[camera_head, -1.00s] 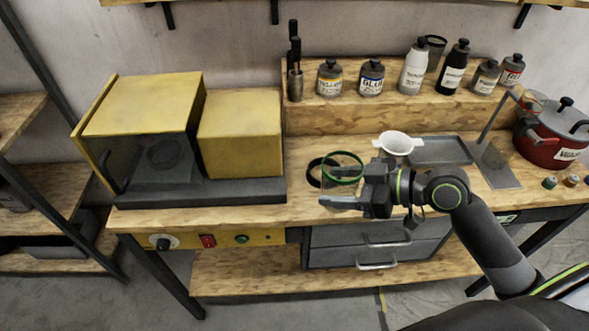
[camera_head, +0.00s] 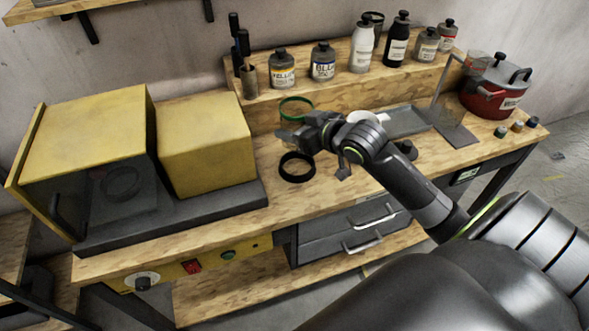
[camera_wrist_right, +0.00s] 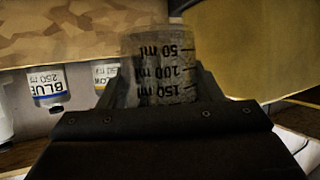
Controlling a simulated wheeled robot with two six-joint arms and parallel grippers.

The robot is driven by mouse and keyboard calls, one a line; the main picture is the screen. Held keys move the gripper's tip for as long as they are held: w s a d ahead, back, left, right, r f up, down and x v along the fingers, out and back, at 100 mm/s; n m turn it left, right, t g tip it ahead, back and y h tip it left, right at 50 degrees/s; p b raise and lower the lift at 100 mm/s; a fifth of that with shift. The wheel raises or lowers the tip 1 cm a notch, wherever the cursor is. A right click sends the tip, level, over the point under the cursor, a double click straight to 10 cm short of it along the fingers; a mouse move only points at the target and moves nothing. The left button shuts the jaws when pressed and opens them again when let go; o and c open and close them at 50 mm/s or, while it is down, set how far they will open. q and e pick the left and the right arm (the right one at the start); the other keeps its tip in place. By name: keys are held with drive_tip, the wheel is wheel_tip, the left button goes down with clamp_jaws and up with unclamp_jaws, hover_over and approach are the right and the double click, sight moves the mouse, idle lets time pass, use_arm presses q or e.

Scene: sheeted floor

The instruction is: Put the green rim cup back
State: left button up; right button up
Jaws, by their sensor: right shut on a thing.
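The clear cup with the green rim (camera_head: 296,106) is held up above the bench, in front of the raised wooden shelf. My right gripper (camera_head: 288,135) is shut on it. In the right wrist view the same cup (camera_wrist_right: 160,62) sits between the two dark fingers, with its black ml markings upside down. A black ring (camera_head: 297,167) lies on the bench, nearer than the gripper and apart from the cup. My left gripper is not in view.
On the raised shelf (camera_head: 310,98) stand a yellow bottle (camera_head: 284,72), a blue-label bottle (camera_head: 323,62) and several others, plus a tool holder (camera_head: 249,80). A yellow box (camera_head: 205,140) stands left. A white bowl (camera_head: 367,117), grey tray (camera_head: 405,121) and red pot (camera_head: 490,100) are right.

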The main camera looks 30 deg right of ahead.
drive_tip(key=shift+w+d+f, duration=0.1)
drive_tip(key=shift+d+f, duration=0.15)
drive_tip(key=shift+f, duration=0.1)
wheel_tip(320, 180, down, 9)
drive_tip(key=shift+f, duration=0.15)
drive_tip(key=shift+f, duration=0.1)
drive_tip(key=o, duration=1.1)
drive_tip(key=shift+r, duration=0.2)
drive_tip(key=shift+s+d, duration=0.1)
drive_tip(key=shift+s, duration=0.3)
drive_tip(key=v, duration=1.1)
drive_tip(key=shift+s+r, duration=0.15)
drive_tip(key=shift+r, duration=0.05)
